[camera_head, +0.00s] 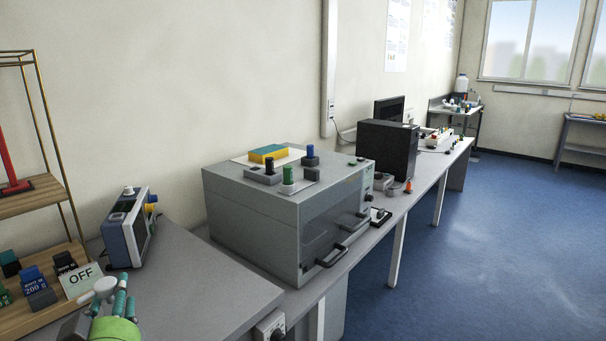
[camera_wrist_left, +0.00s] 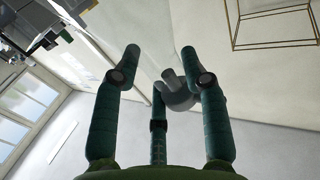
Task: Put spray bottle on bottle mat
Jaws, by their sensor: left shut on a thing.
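My left gripper (camera_head: 118,305), with teal fingers and a green palm, is at the bottom left of the head view. It is shut on the spray bottle (camera_head: 97,289), of which a pale grey-white top shows beside the fingers. In the left wrist view, a grey rounded part of the bottle (camera_wrist_left: 178,97) shows between the fingers; the rest is hidden. I cannot make out for certain which surface is the bottle mat. My right gripper is not in view.
A wooden rack (camera_head: 40,208) with small blocks and an OFF sign (camera_head: 82,280) stands left, close to the gripper. A blue-grey instrument (camera_head: 129,228) is behind it. A large grey box (camera_head: 252,222) stands right. The table front (camera_head: 205,298) is clear.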

